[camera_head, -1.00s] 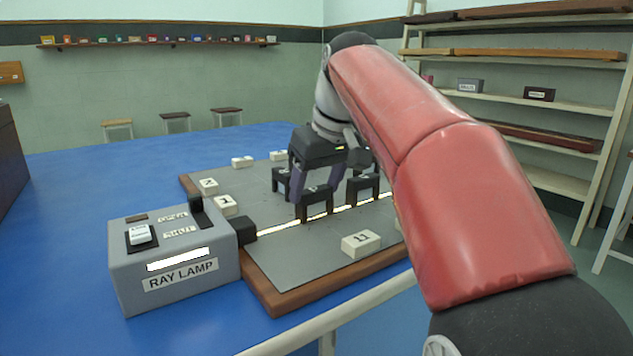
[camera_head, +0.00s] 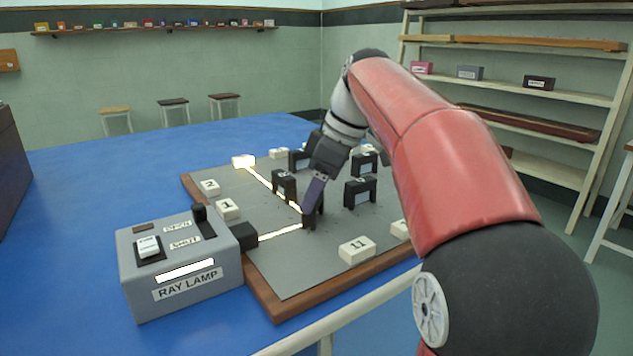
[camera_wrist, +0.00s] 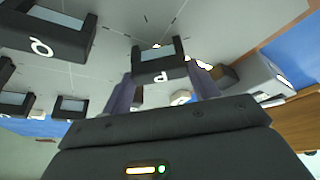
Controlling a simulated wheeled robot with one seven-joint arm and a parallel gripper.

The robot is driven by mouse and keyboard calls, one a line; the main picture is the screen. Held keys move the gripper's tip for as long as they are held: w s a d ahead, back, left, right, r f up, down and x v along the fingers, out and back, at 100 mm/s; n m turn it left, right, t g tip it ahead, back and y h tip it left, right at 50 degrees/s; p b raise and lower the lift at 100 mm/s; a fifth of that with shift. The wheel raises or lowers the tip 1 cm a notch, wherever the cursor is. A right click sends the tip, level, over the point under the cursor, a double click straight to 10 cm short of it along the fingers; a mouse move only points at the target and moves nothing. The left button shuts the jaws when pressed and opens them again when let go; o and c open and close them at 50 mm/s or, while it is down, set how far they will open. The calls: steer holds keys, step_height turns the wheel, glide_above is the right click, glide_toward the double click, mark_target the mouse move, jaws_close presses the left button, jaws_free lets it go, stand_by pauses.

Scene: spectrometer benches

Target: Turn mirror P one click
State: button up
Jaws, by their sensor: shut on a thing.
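Mirror P (camera_head: 313,218) is a small dark block on the grey board (camera_head: 295,280), just beyond the near end of the light beam. In the wrist view mirror P (camera_wrist: 160,60) stands between my two fingers with its letter upside down. My gripper (camera_head: 309,204) reaches down from the upper right and is shut on it; the fingers also show in the wrist view (camera_wrist: 162,84). The bright beam (camera_head: 280,233) runs from the lamp to mirror P, then a lit line (camera_head: 273,190) runs back and left to a glowing white block (camera_head: 243,161).
The grey ray lamp (camera_head: 180,268) stands at the front left. Other dark mirror blocks, such as one to the right (camera_head: 360,192) and one behind (camera_head: 284,184), stand close by. Numbered white blocks, including 11 (camera_head: 357,250), ring the board. A pale rail (camera_head: 345,313) crosses in front.

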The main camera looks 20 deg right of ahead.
steer(key=shift+n, duration=0.4)
steer(key=o, duration=1)
steer(key=p+v, duration=0.2)
steer(key=v, duration=0.6)
steer(key=shift+w, duration=0.1)
steer(key=shift+f, duration=0.1)
